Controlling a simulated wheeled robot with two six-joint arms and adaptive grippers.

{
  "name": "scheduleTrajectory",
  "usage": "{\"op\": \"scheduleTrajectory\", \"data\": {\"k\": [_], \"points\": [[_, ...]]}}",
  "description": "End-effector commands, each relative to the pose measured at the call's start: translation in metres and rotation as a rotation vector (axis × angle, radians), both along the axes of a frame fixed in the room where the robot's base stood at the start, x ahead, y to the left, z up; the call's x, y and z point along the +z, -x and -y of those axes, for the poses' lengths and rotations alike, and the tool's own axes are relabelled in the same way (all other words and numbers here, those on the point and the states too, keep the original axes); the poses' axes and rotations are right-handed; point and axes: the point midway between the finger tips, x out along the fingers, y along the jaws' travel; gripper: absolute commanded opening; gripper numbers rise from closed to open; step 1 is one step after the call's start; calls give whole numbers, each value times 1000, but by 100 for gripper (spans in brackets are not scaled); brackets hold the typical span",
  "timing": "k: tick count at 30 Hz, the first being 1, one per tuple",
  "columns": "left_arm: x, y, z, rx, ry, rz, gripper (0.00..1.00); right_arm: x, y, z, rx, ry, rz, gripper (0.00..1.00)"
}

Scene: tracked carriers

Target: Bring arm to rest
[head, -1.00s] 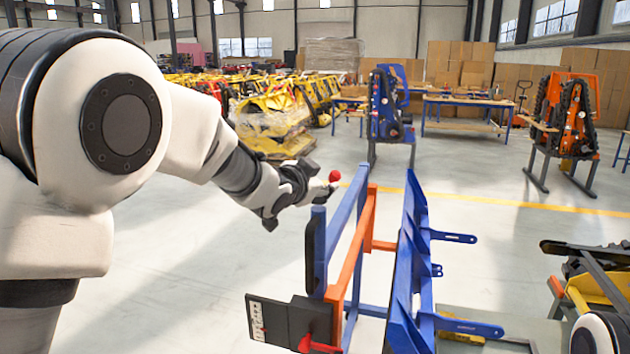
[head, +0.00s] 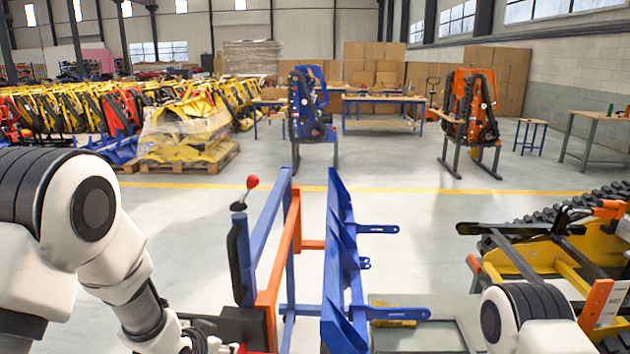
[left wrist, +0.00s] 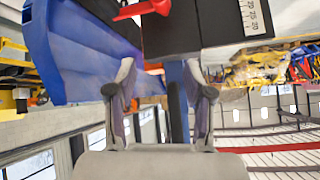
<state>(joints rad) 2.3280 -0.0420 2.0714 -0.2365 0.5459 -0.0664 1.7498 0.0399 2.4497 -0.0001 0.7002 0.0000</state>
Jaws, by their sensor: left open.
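My left arm comes in at the left of the head view and bends down to the bottom edge. My left gripper (head: 212,345) is only partly in view there, low beside the blue and orange frame (head: 268,300). In the left wrist view the two fingers of the left gripper (left wrist: 160,78) stand apart with nothing held between them. Beyond them are a black box (left wrist: 200,28) with a white scale and a red handle (left wrist: 143,9). My right arm shows only as a joint at the lower right of the head view; its gripper is out of frame.
A lever with a red knob (head: 252,182) stands on the near left of the frame. A blue slotted panel (head: 343,265) is right of it. A yellow tracked carrier (head: 545,260) is at the right. Open floor lies behind, before workbenches (head: 385,99) and yellow machines (head: 185,130).

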Motion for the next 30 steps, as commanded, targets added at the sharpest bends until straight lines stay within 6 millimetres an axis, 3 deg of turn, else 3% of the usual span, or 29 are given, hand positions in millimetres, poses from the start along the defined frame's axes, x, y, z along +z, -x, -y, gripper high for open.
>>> {"op": "scheduleTrajectory", "data": {"k": [1,5,6,9,12,15,18,30], "points": [[-41,29,-5,33,18,-91,52,0,0,0,0,0,0,40],[-125,114,-16,130,48,-306,52,0,0,0,0,0,0,40],[-146,144,-20,162,53,-374,52,0,0,0,0,0,0,40],[-189,222,-28,244,56,-542,52,0,0,0,0,0,0,40],[-213,291,-35,315,46,-682,52,0,0,0,0,0,0,40],[-222,335,-39,361,33,-768,52,0,0,0,0,0,0,40],[-224,352,-41,379,27,-801,52,0,0,0,0,0,0,40],[-224,351,-41,378,27,-800,52,0,0,0,0,0,0,40]]}}
